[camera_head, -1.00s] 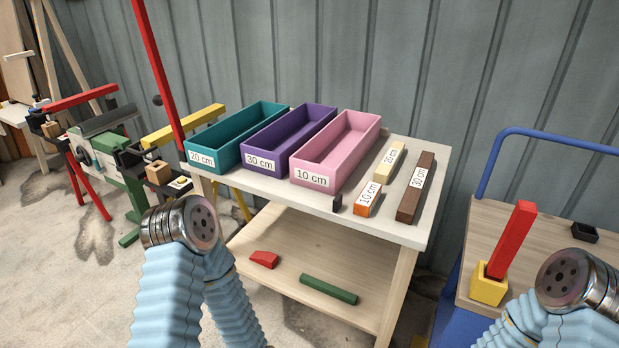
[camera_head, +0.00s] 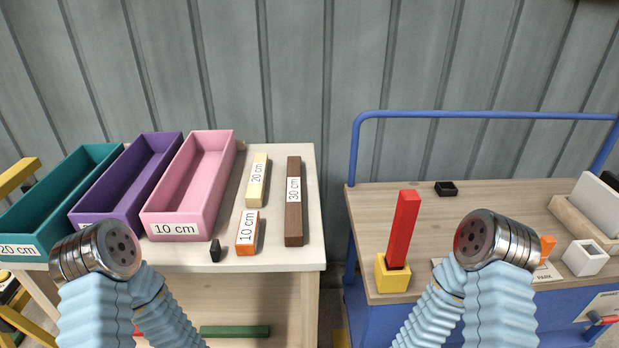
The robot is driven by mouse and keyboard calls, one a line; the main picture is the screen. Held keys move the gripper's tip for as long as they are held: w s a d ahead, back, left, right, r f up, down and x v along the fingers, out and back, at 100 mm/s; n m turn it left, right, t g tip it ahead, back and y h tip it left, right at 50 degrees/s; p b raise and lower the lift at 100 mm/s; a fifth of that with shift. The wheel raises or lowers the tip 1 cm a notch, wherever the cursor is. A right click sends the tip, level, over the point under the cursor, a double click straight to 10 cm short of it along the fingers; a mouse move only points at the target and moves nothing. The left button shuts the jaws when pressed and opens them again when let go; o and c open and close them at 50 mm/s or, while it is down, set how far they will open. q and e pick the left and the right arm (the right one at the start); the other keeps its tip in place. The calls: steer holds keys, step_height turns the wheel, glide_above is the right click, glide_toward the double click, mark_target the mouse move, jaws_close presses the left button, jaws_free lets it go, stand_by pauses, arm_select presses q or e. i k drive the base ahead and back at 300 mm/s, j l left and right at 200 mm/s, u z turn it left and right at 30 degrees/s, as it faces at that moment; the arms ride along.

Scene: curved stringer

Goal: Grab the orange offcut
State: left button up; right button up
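An orange block (camera_head: 247,233) with a "10 cm" label lies near the front edge of the pale table, right of the pink bin. A second, small orange piece (camera_head: 547,246) is on the blue-framed trolley at the right, partly hidden behind my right arm. I cannot tell from looks alone which one is the offcut. Blue ribbed sleeves and metal joints of both my arms show at the bottom. Neither gripper shows.
Teal (camera_head: 60,200), purple (camera_head: 125,178) and pink (camera_head: 190,185) bins stand left on the table. A cream block (camera_head: 257,182) and a brown block (camera_head: 294,200) lie behind and beside the orange one. A red stick (camera_head: 404,228) stands in a yellow holder (camera_head: 392,277) on the trolley.

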mark_target(246, 244)
steer(key=k+j+u, duration=0.1)
steer(key=j+u, duration=0.25)
steer(key=u, duration=0.15)
steer(key=k+j+u, duration=0.1)
steer(key=u, duration=0.4)
